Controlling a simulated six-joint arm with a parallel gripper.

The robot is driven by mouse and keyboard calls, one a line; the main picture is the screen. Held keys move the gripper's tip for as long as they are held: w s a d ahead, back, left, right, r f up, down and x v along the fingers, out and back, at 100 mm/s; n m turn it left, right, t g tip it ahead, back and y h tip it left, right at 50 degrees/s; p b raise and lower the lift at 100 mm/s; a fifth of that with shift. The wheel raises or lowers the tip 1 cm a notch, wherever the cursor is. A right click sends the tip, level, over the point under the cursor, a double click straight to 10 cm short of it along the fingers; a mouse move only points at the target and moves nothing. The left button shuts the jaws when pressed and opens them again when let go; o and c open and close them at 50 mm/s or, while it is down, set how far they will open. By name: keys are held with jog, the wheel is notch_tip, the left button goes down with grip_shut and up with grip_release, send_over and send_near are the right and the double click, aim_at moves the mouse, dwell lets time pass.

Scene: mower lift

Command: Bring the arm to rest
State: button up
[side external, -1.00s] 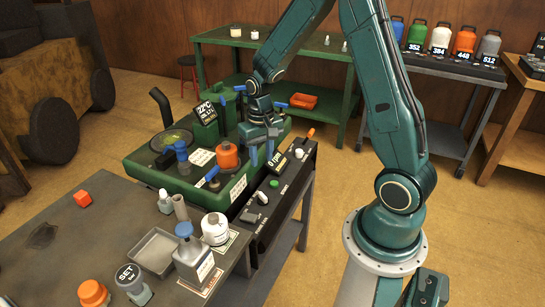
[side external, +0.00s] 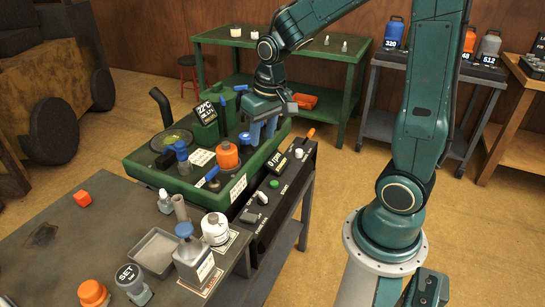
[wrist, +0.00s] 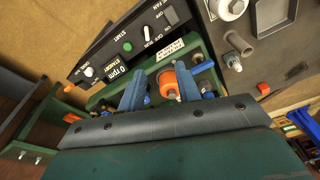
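My gripper (side external: 263,134) hangs fingers down over the right part of the green machine (side external: 150,172), to the right of its orange cap (side external: 228,156). In the wrist view, the two blue fingers of my gripper (wrist: 160,88) stand apart with nothing held between them. The orange cap (wrist: 168,82) shows beyond the gap, below the fingers. My arm is bent, with its upper links raised above the machine's right side.
A black control panel (side external: 282,185) reading 0 rpm runs along the machine's right side. A grey bench (side external: 70,235) with bottles and a tray (side external: 157,248) stands in front. A green table (side external: 310,55) and a shelf of coloured bottles (side external: 392,30) stand behind.

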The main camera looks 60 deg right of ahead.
jog(key=s+a+r+n+t, duration=0.2)
jog(key=s+a+r, duration=0.1)
jog(key=s+r, duration=0.2)
jog(key=s+a+r+n+t, duration=0.1)
jog(key=s+a+r, duration=0.3)
jog(key=s, duration=0.5)
jog(key=shift+r+n+t, duration=0.4)
jog(key=shift+r+n, duration=0.2)
jog(key=shift+r, duration=0.05)
